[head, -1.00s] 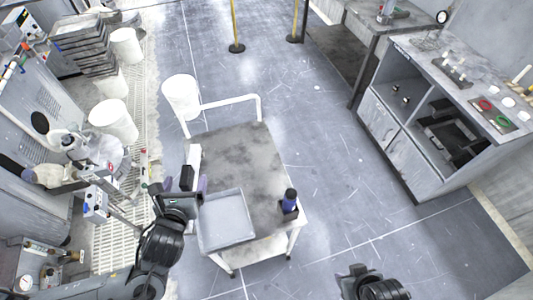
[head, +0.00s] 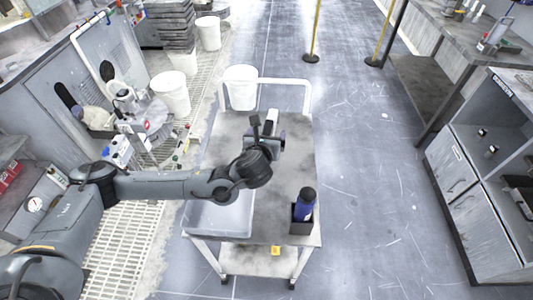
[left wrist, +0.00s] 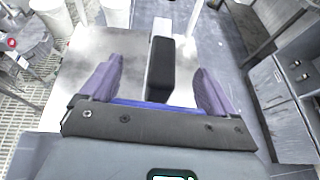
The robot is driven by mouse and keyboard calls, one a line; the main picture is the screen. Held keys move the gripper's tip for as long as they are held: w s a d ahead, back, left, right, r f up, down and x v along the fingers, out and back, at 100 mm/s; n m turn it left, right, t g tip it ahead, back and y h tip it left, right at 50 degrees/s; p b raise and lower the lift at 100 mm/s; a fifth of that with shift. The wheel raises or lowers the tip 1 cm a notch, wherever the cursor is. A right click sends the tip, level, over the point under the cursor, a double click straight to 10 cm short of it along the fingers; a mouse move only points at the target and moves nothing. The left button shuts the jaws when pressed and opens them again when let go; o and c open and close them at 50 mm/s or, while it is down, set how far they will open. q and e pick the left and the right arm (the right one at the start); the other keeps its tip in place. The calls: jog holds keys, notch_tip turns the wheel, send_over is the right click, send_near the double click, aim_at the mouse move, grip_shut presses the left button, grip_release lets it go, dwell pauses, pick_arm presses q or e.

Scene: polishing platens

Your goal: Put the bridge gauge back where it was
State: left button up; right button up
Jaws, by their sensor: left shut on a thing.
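The bridge gauge, a white bar with a black block, shows in the left wrist view (left wrist: 160,72) between the two purple fingers of my left gripper (left wrist: 158,66). In the head view its pale end (head: 273,118) sticks out beyond my left gripper (head: 272,140), over the upper middle of the cart top. My left gripper is shut on it; the exact contact is hard to see. My left forearm crosses above the grey tray. My right gripper is out of view.
The cart (head: 290,175) carries a grey tray (head: 218,222) at its front left and a blue-purple bottle in a dark holder (head: 303,210) at its front right. A white bucket (head: 240,90) stands by the handle. The polishing machine is left; cabinets (head: 480,165) are right.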

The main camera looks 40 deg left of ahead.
pick_arm(q)
jog(key=a+f+b, duration=0.1)
jog(key=w+a+f+n+y+b, duration=0.1)
jog(key=b, duration=0.1)
jog(key=shift+w+a+f, duration=0.15)
jog(key=shift+a+f, duration=0.05)
jog(key=shift+w+a+f+b, duration=0.5)
jog(key=shift+w+a+f, duration=0.95)
jog(key=shift+f, duration=0.4)
jog(key=shift+w+a+f+b, duration=0.45)
jog(key=shift+w+a+f, duration=0.8)
jog(key=shift+w+f, duration=0.5)
jog(key=shift+w+a+f+b, duration=0.5)
jog(key=shift+w+a+f, duration=0.85)
jog(key=shift+f, duration=0.65)
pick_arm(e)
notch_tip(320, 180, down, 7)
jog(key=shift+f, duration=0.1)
pick_arm(q)
jog(key=o, duration=1.4)
jog(key=shift+f, duration=0.15)
